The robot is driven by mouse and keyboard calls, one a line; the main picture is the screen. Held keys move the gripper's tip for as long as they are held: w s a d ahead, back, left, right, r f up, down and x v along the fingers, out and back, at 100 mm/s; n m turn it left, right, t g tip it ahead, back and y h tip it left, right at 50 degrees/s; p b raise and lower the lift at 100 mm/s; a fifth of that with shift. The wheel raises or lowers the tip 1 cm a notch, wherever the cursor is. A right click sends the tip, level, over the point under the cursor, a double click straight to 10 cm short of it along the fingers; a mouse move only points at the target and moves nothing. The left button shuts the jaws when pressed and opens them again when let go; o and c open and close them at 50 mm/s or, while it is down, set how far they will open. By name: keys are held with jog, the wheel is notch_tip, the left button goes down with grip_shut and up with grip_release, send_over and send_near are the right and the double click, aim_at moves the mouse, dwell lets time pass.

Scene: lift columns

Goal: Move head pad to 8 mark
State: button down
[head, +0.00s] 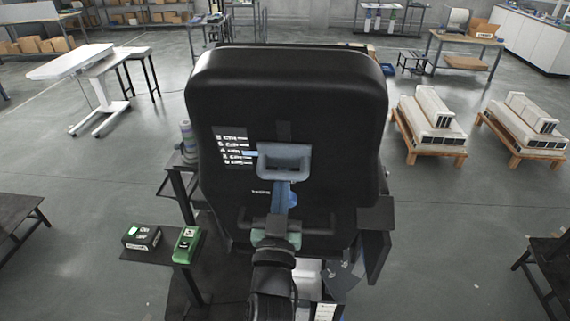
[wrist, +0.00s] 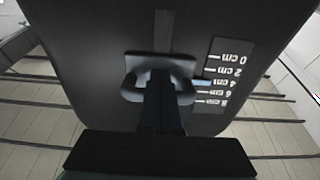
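The large black pad (head: 240,95) fills the middle of the head view. It also fills the top of the wrist view (wrist: 90,50). A grey loop-shaped handle (head: 284,150) sits on its face. A white printed cm scale (head: 234,150) is left of the handle. In the wrist view the scale (wrist: 222,75) is upside down, with 0 at the top. A blue pointer (wrist: 203,82) beside the handle (wrist: 130,92) lies near the middle marks, about 4. My gripper (head: 284,182) reaches into the handle's lower side. Its fingertips are hidden there, so their grip is unclear.
A small side table (head: 150,256) at left holds a black box (head: 141,237) and a green device (head: 187,244). White units on wooden pallets (head: 430,155) stand to the right. A white table (head: 72,62) stands at back left. Open grey floor lies on both sides.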

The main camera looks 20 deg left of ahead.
aim_at(284, 151)
jog(key=shift+s+d+r+p, duration=0.1)
jog(key=shift+s+r+p, duration=0.2)
jog(key=shift+r+p, duration=0.7)
jog(key=shift+s+d+r+p, duration=0.1)
jog(key=shift+s+r+p, duration=0.15)
jog(key=shift+r+p, duration=0.75)
dwell(0.5)
jog(key=shift+f, duration=0.2)
jog(key=shift+w+a+f+b, duration=0.1)
jog(key=shift+w+f+b, duration=0.1)
jog(key=shift+f+b, duration=0.6)
jog(key=b+v, duration=0.1)
jog(key=v, duration=0.8)
jog(key=shift+b, duration=0.4)
dwell(0.9)
